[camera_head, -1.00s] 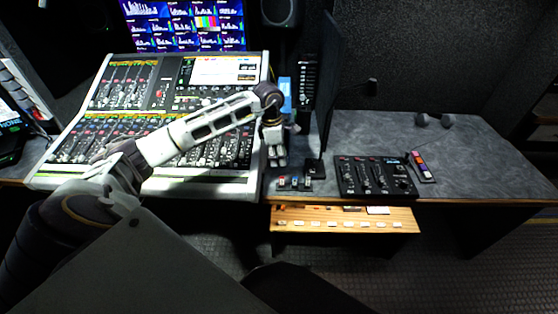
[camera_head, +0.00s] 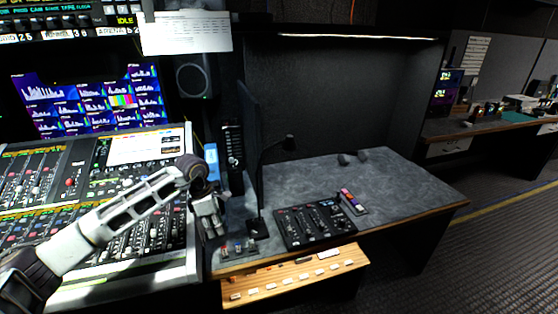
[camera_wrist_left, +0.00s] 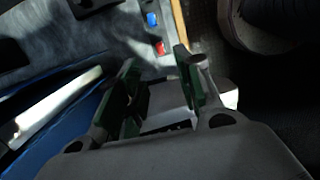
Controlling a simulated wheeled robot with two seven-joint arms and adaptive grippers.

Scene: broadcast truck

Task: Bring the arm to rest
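My left arm reaches in from the left over the mixing console (camera_head: 190,268). My left gripper (camera_head: 211,229) hangs downward between the console's right side and the grey desk (camera_head: 395,183), just left of a small row of coloured switches (camera_head: 238,248). In the left wrist view its two dark green finger pads (camera_wrist_left: 160,88) stand apart with nothing gripped between them. A red and a blue switch cap (camera_wrist_left: 156,34) show beyond the fingertips. My right gripper is in neither view.
A thin dark monitor (camera_head: 250,150) stands upright close to the right of the gripper. A black control panel (camera_head: 314,223) lies on the desk, with a wooden pull-out shelf (camera_head: 290,281) below its front edge. Floor at the right is clear.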

